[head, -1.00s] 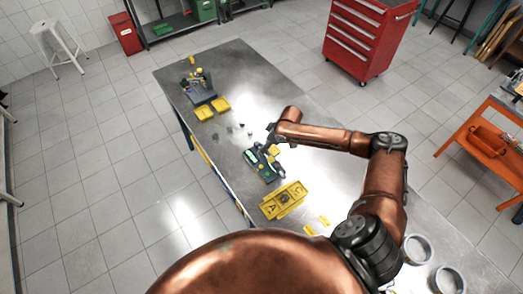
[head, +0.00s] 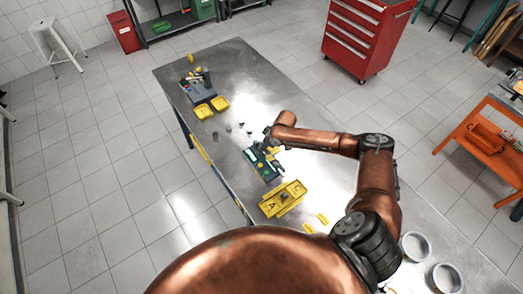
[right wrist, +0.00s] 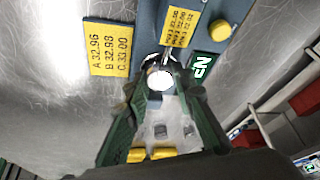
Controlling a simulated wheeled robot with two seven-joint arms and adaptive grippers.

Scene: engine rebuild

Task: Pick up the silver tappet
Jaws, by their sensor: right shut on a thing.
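My right gripper (head: 270,140) is over the steel table, at the far end of the green-and-grey measuring device (head: 262,163). In the right wrist view its two green fingers (right wrist: 160,88) are closed around a round, bright silver tappet (right wrist: 160,79), seen end-on between the fingertips. The tappet is close to the device's blue-grey body (right wrist: 148,25); whether they touch I cannot tell. In the head view the tappet is too small to make out. My left gripper is not in view.
A yellow lettered tray (head: 283,198) lies nearer on the table (head: 225,75). Two grey rings (head: 446,278) are at the near right. A yellow number label (right wrist: 108,48) lies by the device.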

